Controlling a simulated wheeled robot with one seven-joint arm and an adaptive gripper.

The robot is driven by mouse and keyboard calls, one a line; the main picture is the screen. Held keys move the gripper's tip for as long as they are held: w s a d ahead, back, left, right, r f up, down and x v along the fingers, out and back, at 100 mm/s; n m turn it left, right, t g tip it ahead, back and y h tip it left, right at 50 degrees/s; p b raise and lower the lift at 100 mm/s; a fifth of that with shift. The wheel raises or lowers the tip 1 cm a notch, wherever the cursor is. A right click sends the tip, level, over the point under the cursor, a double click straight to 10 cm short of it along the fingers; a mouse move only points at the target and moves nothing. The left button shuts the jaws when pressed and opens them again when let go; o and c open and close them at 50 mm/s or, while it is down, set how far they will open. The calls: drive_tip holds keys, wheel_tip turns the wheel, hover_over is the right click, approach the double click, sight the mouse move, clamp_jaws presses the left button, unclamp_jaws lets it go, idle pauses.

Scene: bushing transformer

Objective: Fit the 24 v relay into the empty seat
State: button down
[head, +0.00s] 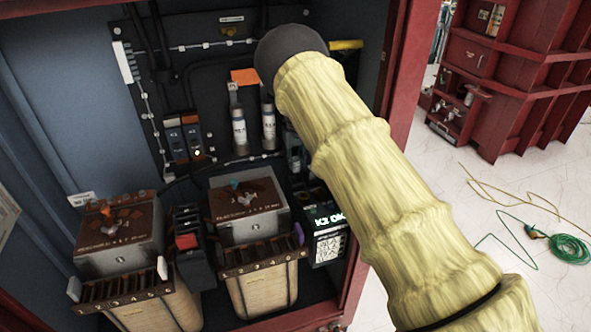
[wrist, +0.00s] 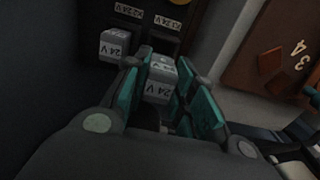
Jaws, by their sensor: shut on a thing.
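In the wrist view my gripper (wrist: 163,88) is shut on a grey block, the 24 V relay (wrist: 158,80), held between teal finger pads. Its "24 V" label faces the camera. Just beyond it is a dark seat (wrist: 163,42) under a "24 V" label, with no grey block visible in it. The relay looks close to this seat; I cannot tell whether they touch. A similar grey relay (wrist: 115,46) sits in the neighbouring position to the left. In the head view my yellow-sleeved arm reaches into the cabinet, and my gripper is hidden.
The cabinet holds two brown-topped transformers (head: 247,197) (head: 118,232), a black module (head: 190,245) between them, and a lit "K2 OK" unit (head: 328,222). Two silver cylinders (head: 239,128) stand on the back panel. The red door frame (head: 398,110) borders the right side.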

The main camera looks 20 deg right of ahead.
sight(296, 172)
drive_tip(key=shift+f+p, duration=0.6)
drive_tip(key=shift+f, duration=1.8)
drive_tip(key=shift+s+f, duration=0.2)
drive_tip(key=shift+f, duration=0.15)
drive_tip(key=c, duration=1.4)
unclamp_jaws()
drive_tip(key=shift+o, duration=1.2)
drive_tip(key=shift+w+f, duration=0.1)
drive_tip(key=shift+f, duration=0.1)
drive_tip(key=shift+w+r, duration=0.1)
